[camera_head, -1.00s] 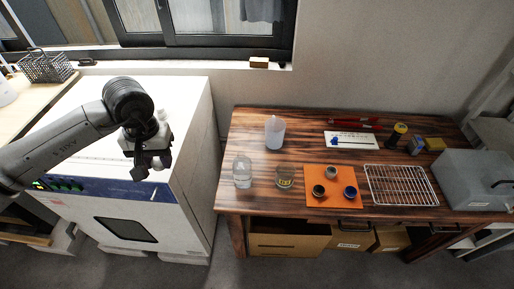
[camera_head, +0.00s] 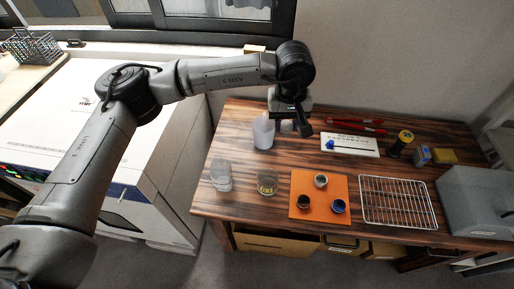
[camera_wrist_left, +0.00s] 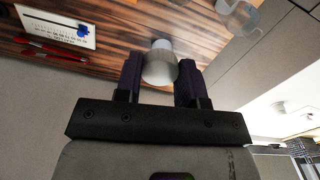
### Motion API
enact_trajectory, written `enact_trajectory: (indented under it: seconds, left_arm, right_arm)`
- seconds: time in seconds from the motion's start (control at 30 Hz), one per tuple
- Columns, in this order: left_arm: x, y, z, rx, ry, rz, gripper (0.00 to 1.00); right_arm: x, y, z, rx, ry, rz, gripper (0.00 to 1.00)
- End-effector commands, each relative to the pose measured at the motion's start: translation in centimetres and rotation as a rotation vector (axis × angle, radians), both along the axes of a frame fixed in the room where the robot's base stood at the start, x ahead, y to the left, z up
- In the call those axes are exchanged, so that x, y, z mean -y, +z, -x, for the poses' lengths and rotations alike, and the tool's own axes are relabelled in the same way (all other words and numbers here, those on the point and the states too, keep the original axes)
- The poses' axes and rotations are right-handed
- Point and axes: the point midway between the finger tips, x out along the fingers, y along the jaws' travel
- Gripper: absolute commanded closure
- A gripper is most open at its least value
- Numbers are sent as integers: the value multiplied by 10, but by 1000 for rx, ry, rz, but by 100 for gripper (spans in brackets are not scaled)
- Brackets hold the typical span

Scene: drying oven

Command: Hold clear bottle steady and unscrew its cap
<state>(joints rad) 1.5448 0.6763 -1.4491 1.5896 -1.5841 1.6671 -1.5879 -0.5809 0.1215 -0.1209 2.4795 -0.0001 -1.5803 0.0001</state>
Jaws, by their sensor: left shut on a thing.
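The translucent white bottle (camera_head: 263,133) stands upright at the back left of the wooden table. Its top looks wide and bare. My left gripper (camera_head: 289,127) is just right of it, pointing down and shut on a small whitish rounded piece that looks like a cap (camera_wrist_left: 160,65). In the left wrist view this piece sits between the two dark fingers, apart from the clear vessel (camera_wrist_left: 240,14) at the top edge, likely the bottle. A clear glass jar (camera_head: 221,176) stands at the table's front left. My right gripper is out of view.
A glass beaker (camera_head: 267,183) with yellowish marking stands beside an orange mat (camera_head: 318,210) bearing several small pots. A wire rack (camera_head: 398,203), a white card (camera_head: 350,144) and a grey box (camera_head: 478,203) lie to the right. The white oven (camera_head: 115,120) stands left.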

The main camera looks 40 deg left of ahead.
Motion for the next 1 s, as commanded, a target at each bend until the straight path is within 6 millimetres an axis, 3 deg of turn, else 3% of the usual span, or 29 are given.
enact_trajectory:
  seconds: [0.1,1.0]
  left_arm:
    - [-5,-17,-3,-4,305,4,92]
    - [-40,-127,-12,-39,2628,14,92]
  right_arm:
    - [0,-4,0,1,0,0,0]
    - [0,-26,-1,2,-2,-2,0]
